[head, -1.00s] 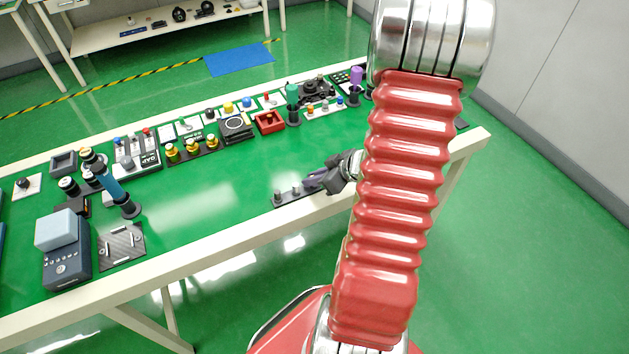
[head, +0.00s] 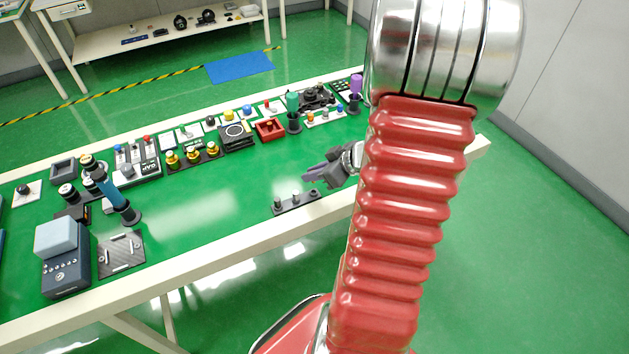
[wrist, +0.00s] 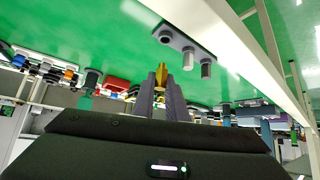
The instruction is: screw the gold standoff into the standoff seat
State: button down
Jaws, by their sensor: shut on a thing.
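My gripper (head: 314,173) is shut on the gold standoff and stands a little above and behind a dark strip. In the wrist view the gold standoff (wrist: 160,75) shows upright between the two grey fingertips (wrist: 160,84). The head view is too small to show it. The dark strip (head: 302,203) lies near the table's front edge and bears grey pegs; its pegs also show in the wrist view (wrist: 188,60). A carbon-patterned plate (head: 120,259) with light metal rods lies at the front left. I cannot tell for sure which part is the standoff seat.
Knobs, a red tray (head: 270,137) and other parts line the back. The green table middle (head: 220,200) is clear.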

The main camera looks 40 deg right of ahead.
jog(key=shift+r, duration=2.3)
jog(key=shift+s, duration=0.1)
